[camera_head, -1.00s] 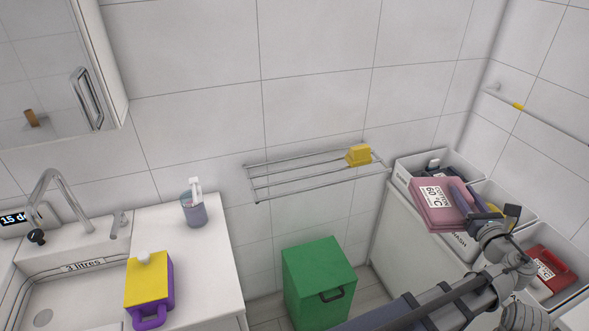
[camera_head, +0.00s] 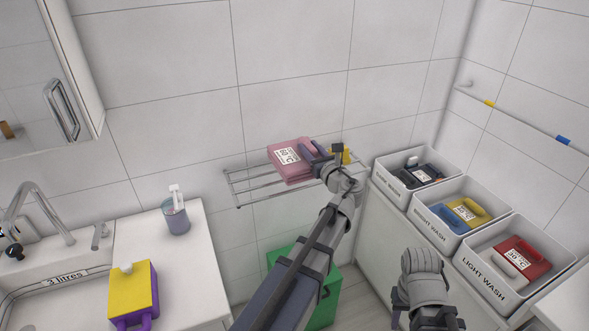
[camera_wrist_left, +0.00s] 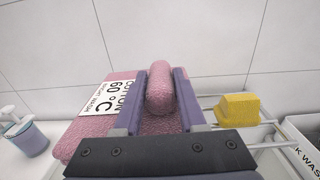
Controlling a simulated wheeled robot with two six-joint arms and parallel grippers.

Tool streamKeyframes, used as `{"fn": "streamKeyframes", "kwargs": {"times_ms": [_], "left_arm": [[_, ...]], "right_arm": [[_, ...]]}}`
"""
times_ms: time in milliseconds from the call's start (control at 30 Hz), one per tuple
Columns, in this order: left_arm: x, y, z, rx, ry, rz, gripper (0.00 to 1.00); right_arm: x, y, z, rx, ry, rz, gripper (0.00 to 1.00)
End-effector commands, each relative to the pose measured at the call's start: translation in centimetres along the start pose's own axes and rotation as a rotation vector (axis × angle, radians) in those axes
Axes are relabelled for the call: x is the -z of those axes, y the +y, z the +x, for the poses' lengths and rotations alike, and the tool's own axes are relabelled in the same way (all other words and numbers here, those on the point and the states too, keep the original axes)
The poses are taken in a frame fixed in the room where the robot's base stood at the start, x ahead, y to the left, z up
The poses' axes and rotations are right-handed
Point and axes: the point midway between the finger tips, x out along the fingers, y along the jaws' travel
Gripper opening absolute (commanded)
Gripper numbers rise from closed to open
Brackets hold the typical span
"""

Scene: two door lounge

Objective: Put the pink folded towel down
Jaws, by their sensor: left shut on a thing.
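The pink folded towel (camera_head: 290,158) has a white label reading "COTTON 60 °C" and a raised pink grip on top. My left gripper (camera_head: 322,158) is shut on that grip; in the left wrist view the two fingers (camera_wrist_left: 160,95) stand on either side of it. The towel (camera_wrist_left: 100,120) is at the wall rack (camera_head: 245,188), over its middle part. I cannot tell whether it touches the bars. My right gripper's fingers are out of the head view; only part of that arm shows at the lower right.
A yellow block (camera_wrist_left: 238,108) sits on the rack right of the towel. Labelled wash bins stand at the right: a dark-filled bin (camera_head: 388,187), a middle bin (camera_head: 432,222) and a light wash bin (camera_head: 480,283). A green box (camera_head: 322,308) stands below. The rack's left end is free.

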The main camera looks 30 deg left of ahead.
Motion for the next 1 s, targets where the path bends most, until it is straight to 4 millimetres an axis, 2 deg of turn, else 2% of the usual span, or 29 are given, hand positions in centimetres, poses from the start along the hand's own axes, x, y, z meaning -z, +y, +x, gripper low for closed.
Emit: {"fn": "streamKeyframes", "kwargs": {"times_ms": [33, 100, 200, 300, 433, 667, 1000], "left_arm": [[-0.4, 1.5, 2.3, -0.004, -0.001, 0.001, 0.0], [-0.6, 3.0, 4.6, 0.002, -0.001, 0.001, 0.0], [-0.8, 4.9, 7.1, 0.009, -0.001, 0.001, 0.0], [-0.9, 6.2, 8.7, 0.016, -0.001, 0.001, 0.0], [-0.9, 7.0, 9.5, 0.021, -0.001, 0.001, 0.0], [-0.3, 7.0, 9.6, 0.022, -0.001, 0.001, 0.0], [4.6, 7.0, 9.6, 0.022, -0.001, 0.001, 0.0]], "right_arm": [[0.0, 0.0, -0.4, 0.0, 0.0, 0.0, 0.4], [0.0, 0.1, -0.5, 0.0, 0.0, 0.0, 0.4], [0.0, 0.1, -0.7, 0.0, 0.0, 0.0, 0.4], [-0.1, 0.1, -0.8, 0.0, 0.0, 0.0, 0.4], [-0.1, 0.1, -0.9, 0.0, 0.0, 0.0, 0.4], [0.0, 0.0, -0.2, 0.0, 0.0, 0.0, 0.4], [0.3, -0.4, 4.6, 0.0, 0.0, 0.0, 0.4]]}}
